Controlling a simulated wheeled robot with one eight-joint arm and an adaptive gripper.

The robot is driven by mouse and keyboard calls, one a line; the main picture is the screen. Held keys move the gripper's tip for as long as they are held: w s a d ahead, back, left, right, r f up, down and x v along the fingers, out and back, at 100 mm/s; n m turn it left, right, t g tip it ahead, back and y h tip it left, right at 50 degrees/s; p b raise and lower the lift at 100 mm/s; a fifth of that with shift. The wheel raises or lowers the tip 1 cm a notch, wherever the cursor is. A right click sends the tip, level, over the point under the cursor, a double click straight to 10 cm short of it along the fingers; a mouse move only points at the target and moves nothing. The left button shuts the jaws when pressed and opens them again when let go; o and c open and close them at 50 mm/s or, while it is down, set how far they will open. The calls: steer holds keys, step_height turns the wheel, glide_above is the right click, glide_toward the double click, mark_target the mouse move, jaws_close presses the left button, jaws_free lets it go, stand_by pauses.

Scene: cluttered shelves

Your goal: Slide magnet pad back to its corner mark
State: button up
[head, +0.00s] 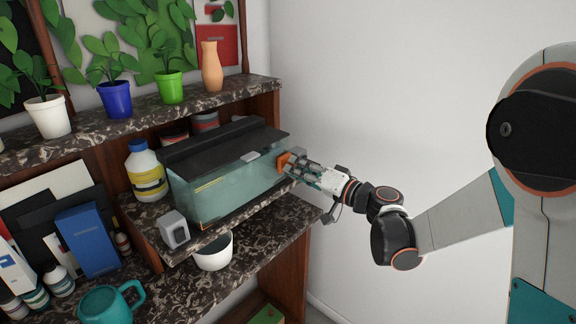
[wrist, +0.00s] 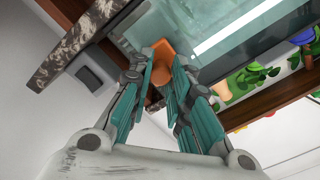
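The glass tank (head: 222,191) with a black lid stands on the middle shelf in the head view. An orange block, which looks like the magnet pad (head: 284,162), is at the tank's right end wall. It also shows in the wrist view (wrist: 162,50), against the glass, with its near part between my fingers. My gripper (head: 292,163) reaches in from the right, and its fingers (wrist: 163,72) appear shut on the pad's sides. The exact finger contact is partly hidden. I cannot make out a corner mark on the glass.
A bottle with a yellow label (head: 147,172) stands left of the tank. A grey box (head: 174,229) sits at the shelf's front edge, and a white cup (head: 213,253) stands below. Potted plants and an orange vase (head: 211,66) line the upper shelf.

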steer(key=shift+s, duration=0.1)
jaws_close()
steer(key=shift+s+a+f+b, duration=0.3)
steer(key=shift+s+a, duration=0.6)
steer(key=shift+s, duration=0.25)
steer(key=shift+s+a+f+b, duration=0.15)
steer(key=shift+s+a+b, duration=0.1)
steer(key=shift+s+a, duration=0.75)
steer(key=shift+s, duration=0.2)
steer(key=shift+s+a+f+b, duration=0.3)
steer(key=shift+s+a, duration=0.6)
steer(key=shift+s, duration=0.2)
steer(key=shift+s+a+f+b, duration=0.15)
steer(key=shift+s+a+b, duration=0.1)
steer(key=shift+s+a, duration=0.75)
steer(key=shift+s+d, duration=0.15)
steer(key=shift+s+a+f+b, duration=0.25)
steer(key=shift+s+a+b, duration=0.1)
steer(key=shift+s+a, duration=0.7)
steer(key=shift+s+a+f+b, duration=0.3)
steer(key=shift+s+a, duration=0.45)
steer(key=shift+s, duration=0.5)
